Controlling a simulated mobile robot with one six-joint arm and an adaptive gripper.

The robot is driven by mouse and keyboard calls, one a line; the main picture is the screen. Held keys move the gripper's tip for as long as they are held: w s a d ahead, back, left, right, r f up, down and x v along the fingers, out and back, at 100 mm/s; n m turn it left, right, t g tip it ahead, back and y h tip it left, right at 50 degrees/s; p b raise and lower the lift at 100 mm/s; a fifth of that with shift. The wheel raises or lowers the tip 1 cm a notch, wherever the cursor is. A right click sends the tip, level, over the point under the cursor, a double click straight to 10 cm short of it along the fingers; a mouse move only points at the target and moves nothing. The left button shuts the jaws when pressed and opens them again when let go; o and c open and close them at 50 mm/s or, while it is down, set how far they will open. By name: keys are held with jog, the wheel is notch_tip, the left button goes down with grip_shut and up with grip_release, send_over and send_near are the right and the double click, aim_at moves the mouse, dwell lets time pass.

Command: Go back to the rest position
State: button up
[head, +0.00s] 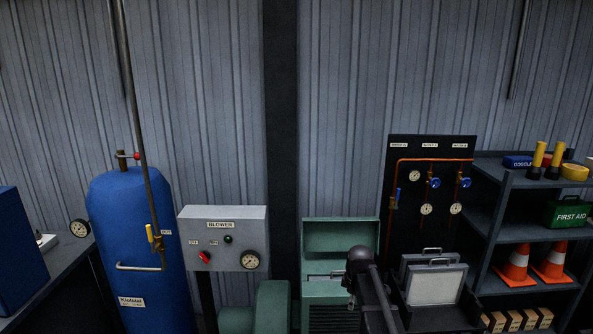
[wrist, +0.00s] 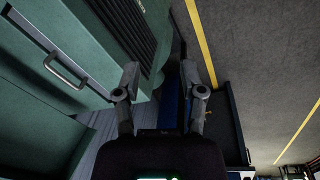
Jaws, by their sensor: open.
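My gripper (wrist: 159,72) shows in the wrist view with its two grey fingers apart. Nothing is held between them. The space between the fingertips opens onto a dark gap with a blue shape behind it. In the head view my dark arm rises at the lower middle right, in front of the green machine (head: 340,238). I cannot make out the fingers there. In the wrist view a large green body with a bar handle (wrist: 67,71) fills the left side, apart from the fingers as far as I can tell.
A blue tank (head: 140,240) and a grey blower box (head: 222,238) stand left of my arm. Two framed plates with handles (head: 437,284) are close on its right. A shelf (head: 520,235) with cones stands far right. Grey floor with yellow lines (wrist: 202,45) looks open in the wrist view.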

jog(key=s+f+m+b, duration=0.3)
jog(key=s+m, duration=0.3)
jog(key=s, duration=0.4)
jog(key=s+f+m+g+b, duration=0.1)
jog(key=s+f+m+b, duration=0.2)
jog(key=s+m, duration=0.4)
jog(key=s+f, duration=0.1)
jog(key=s, duration=0.3)
jog(key=shift+s+a+f+g+b, duration=0.2)
jog(key=shift+a+f+g+b, duration=0.1)
jog(key=shift+a+b, duration=0.1)
dwell(0.8)
